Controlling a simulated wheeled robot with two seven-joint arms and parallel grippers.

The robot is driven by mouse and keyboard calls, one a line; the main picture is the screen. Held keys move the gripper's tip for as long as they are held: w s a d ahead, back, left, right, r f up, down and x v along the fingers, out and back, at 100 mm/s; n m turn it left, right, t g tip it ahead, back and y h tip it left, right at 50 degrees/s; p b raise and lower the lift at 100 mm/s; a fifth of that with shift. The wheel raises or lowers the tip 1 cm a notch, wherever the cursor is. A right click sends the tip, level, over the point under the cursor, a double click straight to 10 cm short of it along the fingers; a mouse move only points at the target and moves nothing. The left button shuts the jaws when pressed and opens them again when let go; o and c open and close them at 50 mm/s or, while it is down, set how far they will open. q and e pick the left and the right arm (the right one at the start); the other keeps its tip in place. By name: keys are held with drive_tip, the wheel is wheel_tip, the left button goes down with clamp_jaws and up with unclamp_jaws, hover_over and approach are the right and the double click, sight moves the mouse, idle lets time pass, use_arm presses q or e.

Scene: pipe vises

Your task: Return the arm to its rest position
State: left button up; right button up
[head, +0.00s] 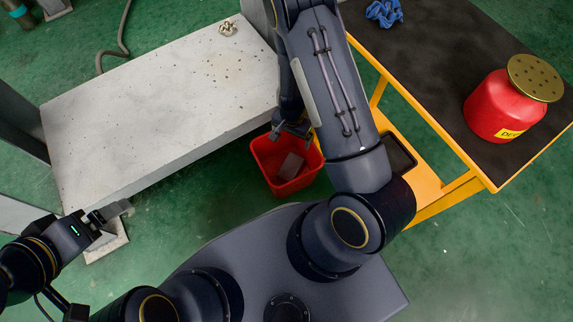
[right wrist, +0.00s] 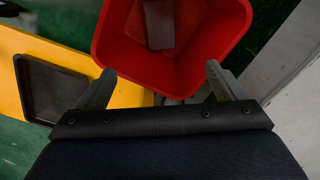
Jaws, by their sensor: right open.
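My right gripper (head: 293,128) is at the far edge of the red bin (head: 268,172) in the head view, partly hidden by my own arm. In the right wrist view its two fingers (right wrist: 158,86) are spread wide with nothing between them, and the bin (right wrist: 215,62) lies in front of them. A dull brownish-grey block (head: 291,166) lies inside the bin, and this block also shows in the right wrist view (right wrist: 159,24). My left gripper (head: 124,209) is at the lower left, by the near left corner of the pale bench; I cannot tell whether its fingers are apart.
A pale speckled bench (head: 160,100) with a small metal fitting (head: 228,28) stands left of the bin. A yellow cart (head: 455,196) with a dark top, carrying a red can (head: 497,108) and a blue cloth (head: 384,12), stands right. Green floor (head: 480,255) is open at lower right.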

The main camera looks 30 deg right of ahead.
drive_tip(key=shift+r+p, duration=0.55)
drive_tip(key=shift+r, duration=1.4)
drive_tip(key=shift+r, duration=0.1)
drive_tip(key=s+a+r+n+t+y, duration=0.2)
drive_tip(key=r, duration=0.9)
drive_tip(key=s+a+r+n+t+y, duration=0.1)
drive_tip(key=a+r+n+y, duration=0.1)
drive_tip(key=r, duration=0.9)
drive_tip(key=s+r+n+t, duration=0.3)
drive_tip(key=s+r+n, duration=0.2)
drive_tip(key=s+r, duration=0.7)
wheel_tip(320, 180, up, 29)
drive_tip(key=s+p, duration=0.1)
drive_tip(key=p, duration=3)
drive_tip(key=shift+s+r+n, duration=0.2)
drive_tip(key=shift+s+n, duration=0.1)
drive_tip(key=shift+s, duration=0.1)
drive_tip(key=shift+d, duration=0.1)
